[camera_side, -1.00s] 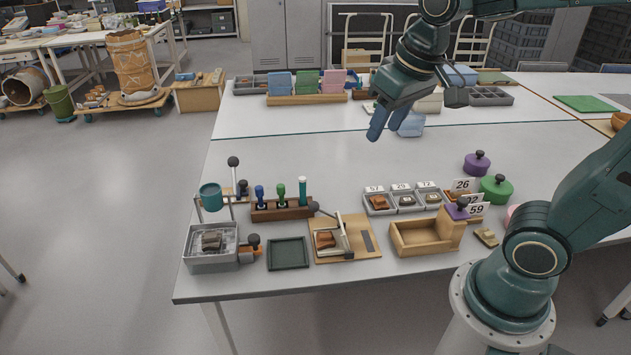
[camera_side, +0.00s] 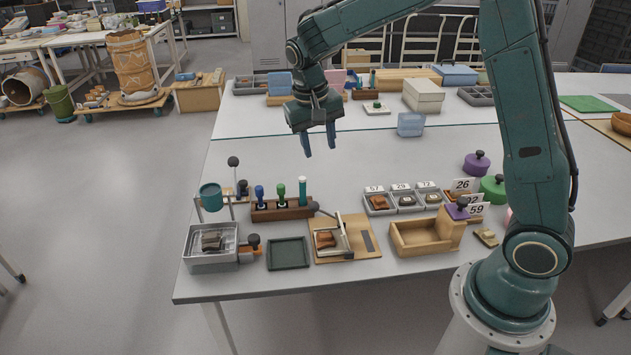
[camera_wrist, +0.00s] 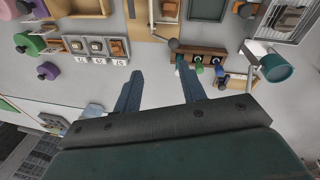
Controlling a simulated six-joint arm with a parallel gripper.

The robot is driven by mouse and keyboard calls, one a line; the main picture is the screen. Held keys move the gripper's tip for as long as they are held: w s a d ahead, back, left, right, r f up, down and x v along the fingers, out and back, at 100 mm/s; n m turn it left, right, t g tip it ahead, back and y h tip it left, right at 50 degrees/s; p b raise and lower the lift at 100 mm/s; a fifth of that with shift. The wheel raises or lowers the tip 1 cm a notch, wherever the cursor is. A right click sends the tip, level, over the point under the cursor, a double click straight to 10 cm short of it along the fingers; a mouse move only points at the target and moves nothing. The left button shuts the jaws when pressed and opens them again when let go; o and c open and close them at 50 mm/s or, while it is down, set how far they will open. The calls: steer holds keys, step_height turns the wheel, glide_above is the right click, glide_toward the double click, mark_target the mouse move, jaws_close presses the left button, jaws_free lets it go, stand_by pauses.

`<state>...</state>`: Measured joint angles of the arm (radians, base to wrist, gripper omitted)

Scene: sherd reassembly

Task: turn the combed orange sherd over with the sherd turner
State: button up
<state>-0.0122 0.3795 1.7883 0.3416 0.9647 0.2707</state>
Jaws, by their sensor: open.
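The sherd turner (camera_side: 345,238) appears to be the wooden board with a pale hinged frame and a dark-knobbed lever (camera_side: 314,207) on the near side of the table. An orange-brown sherd (camera_side: 326,240) lies in its frame; the combing is too small to make out. My gripper (camera_side: 319,150) is open and empty, pointing down high above the table, behind the turner. In the wrist view, my gripper (camera_wrist: 160,68) has its fingers apart with bare table between them. The turner's lever knob (camera_wrist: 173,44) shows just beyond the fingertips, and the turner is cut off at the top edge.
A rack of coloured-handled tools (camera_side: 281,207) stands behind and left of the turner. A dark tray (camera_side: 288,253) and a metal bin (camera_side: 211,250) lie left; a wooden box (camera_side: 425,237) and numbered trays (camera_side: 403,200) lie right. The table middle is mostly clear.

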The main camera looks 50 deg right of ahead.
mark_target(311, 203)
steer(key=w+f+m+g, duration=0.1)
steer(key=w+f, duration=0.1)
steer(key=f, duration=0.3)
steer(key=w+d+f+g, duration=0.1)
steer(key=w+f, duration=0.1)
steer(key=f, duration=0.3)
steer(key=w+d+f+m+h, duration=0.1)
steer(key=w+f, duration=0.1)
steer(key=f, duration=0.4)
steer(key=shift+m+g, duration=0.3)
steer(key=shift+g, duration=0.1)
steer(key=shift+f, duration=0.7)
steer(key=shift+d+f, duration=0.1)
steer(key=shift+f, duration=0.05)
